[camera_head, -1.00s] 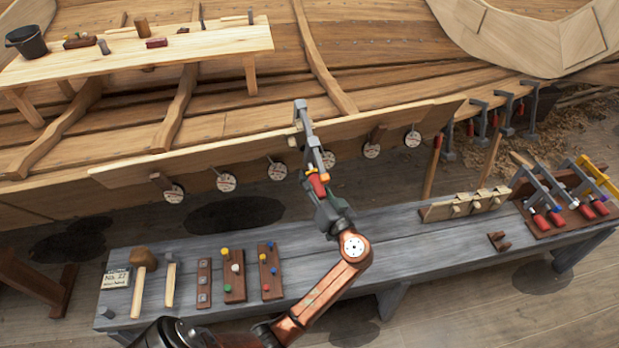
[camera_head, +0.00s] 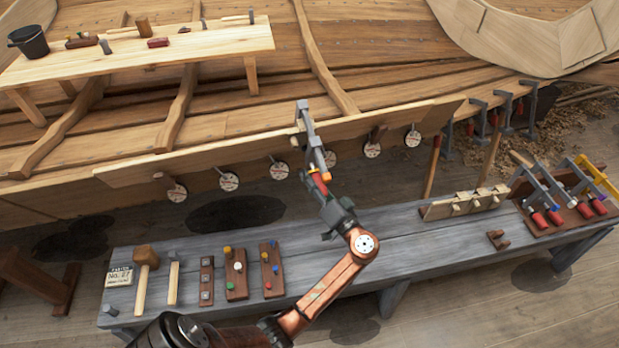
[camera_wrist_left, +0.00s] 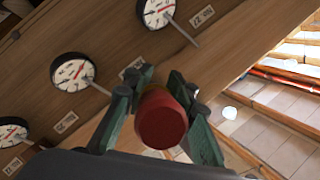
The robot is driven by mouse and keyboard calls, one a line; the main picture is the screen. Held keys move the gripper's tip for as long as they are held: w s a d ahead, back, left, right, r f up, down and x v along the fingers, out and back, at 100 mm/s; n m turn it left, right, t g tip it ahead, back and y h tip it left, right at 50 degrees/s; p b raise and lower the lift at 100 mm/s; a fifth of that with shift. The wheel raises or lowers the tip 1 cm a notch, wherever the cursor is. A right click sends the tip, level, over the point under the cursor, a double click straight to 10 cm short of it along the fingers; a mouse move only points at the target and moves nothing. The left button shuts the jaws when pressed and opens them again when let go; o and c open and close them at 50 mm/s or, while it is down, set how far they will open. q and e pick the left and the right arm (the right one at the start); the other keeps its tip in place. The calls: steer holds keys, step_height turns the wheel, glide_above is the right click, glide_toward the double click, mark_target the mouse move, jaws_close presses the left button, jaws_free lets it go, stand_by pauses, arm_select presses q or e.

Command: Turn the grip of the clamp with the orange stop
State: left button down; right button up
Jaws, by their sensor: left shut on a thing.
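The clamp (camera_head: 310,138) with the orange stop (camera_head: 326,177) sits on the long plank (camera_head: 250,158) along the hull, its grey bar pointing down toward the bench. Its red grip (camera_head: 318,184) is at the lower end; in the left wrist view the red grip (camera_wrist_left: 161,120) is seen end-on. My left gripper (camera_head: 326,196) is shut on the red grip, and in the left wrist view its green fingers (camera_wrist_left: 155,100) stand on both sides of it. The gripper hides part of the grip. My right gripper is not in view.
Round dials (camera_head: 229,181) line the plank's lower edge, close to the clamp. The grey bench (camera_head: 390,250) below holds mallets (camera_head: 145,280), peg boards (camera_head: 236,275) and a rack of other red-gripped clamps (camera_head: 555,214). The bench middle is mostly clear.

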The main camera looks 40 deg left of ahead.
arm_select(q)
steer(key=c, duration=1.5)
jaws_free()
steer(key=shift+c, duration=0.2)
steer(key=v, duration=1.2)
